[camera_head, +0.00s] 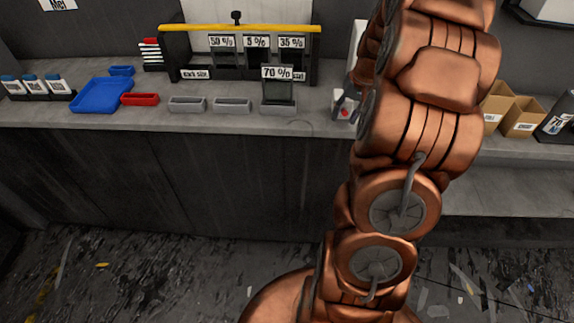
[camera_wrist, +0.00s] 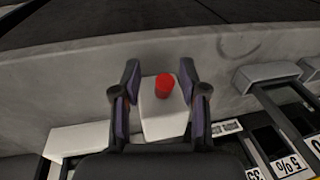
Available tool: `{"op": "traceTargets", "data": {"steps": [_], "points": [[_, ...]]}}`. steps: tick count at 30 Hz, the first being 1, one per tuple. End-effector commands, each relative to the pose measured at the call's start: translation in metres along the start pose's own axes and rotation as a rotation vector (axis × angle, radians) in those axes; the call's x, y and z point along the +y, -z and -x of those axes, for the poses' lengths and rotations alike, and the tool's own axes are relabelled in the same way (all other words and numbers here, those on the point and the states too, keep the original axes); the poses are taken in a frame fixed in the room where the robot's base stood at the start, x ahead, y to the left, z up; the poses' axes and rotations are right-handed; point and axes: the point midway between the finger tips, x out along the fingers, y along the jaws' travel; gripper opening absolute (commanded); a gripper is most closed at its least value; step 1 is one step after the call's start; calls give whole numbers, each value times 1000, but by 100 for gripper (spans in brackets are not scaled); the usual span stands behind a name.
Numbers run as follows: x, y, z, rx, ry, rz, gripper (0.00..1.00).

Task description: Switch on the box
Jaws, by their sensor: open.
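The box (camera_wrist: 162,122) is small and white with a red round button (camera_wrist: 164,86) on it, seen in the wrist view. My gripper (camera_wrist: 160,78) is open, with one dark finger on each side of the box and its button. In the wrist view, gaps show between the button and both fingers. How far the fingers are above the box cannot be told. In the head view the box (camera_head: 347,113) shows only in part on the counter, beside and partly behind my arm, with a bit of red on it. A gripper finger shows near it.
The counter (camera_head: 315,124) holds a rack (camera_head: 185,58) with percent-labelled samples and a yellow bar, grey trays (camera_head: 232,105), a red tray (camera_head: 140,99) and a blue tray (camera_head: 100,94). Cardboard boxes (camera_head: 522,117) stand at right. Counter in front of the box is clear.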

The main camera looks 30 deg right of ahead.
Motion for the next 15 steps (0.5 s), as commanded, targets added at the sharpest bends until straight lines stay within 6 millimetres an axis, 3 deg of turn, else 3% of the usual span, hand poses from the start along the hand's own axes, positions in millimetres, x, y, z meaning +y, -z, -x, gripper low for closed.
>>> {"op": "traceTargets", "data": {"steps": [15], "points": [[1,-4,-8,209,0,41,43]]}}
